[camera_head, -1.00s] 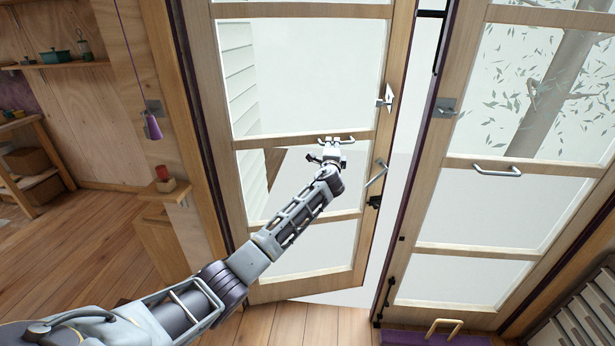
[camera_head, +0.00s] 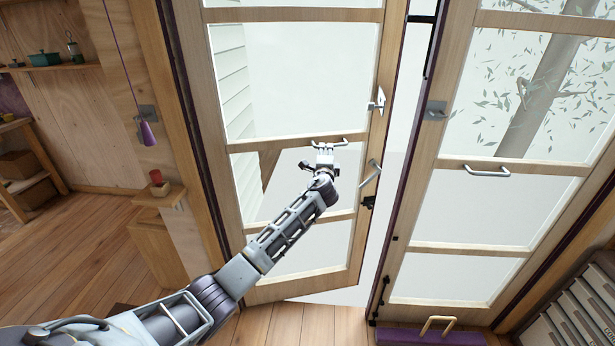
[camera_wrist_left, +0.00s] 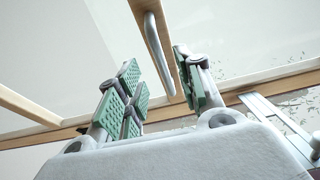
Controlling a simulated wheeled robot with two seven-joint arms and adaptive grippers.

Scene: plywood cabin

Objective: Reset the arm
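My left arm reaches from the lower left to the glazed left door (camera_head: 352,235). My left gripper (camera_head: 324,150) is at the door's horizontal metal bar handle (camera_head: 342,143). In the left wrist view, the green-padded fingers of the left gripper (camera_wrist_left: 158,68) are spread apart. The bar handle (camera_wrist_left: 154,45) shows in the gap between them, near the fingertips. I see no finger closed on it, and cannot tell whether either touches it. My right gripper is in neither view.
A gap separates the left door from the glazed right door (camera_head: 445,190), which has its own bar handle (camera_head: 487,171). A purple pull (camera_head: 147,132) hangs at the left wall. A small shelf (camera_head: 160,197) holds a red cup (camera_head: 156,178). Wooden floor (camera_head: 90,250) is clear at left.

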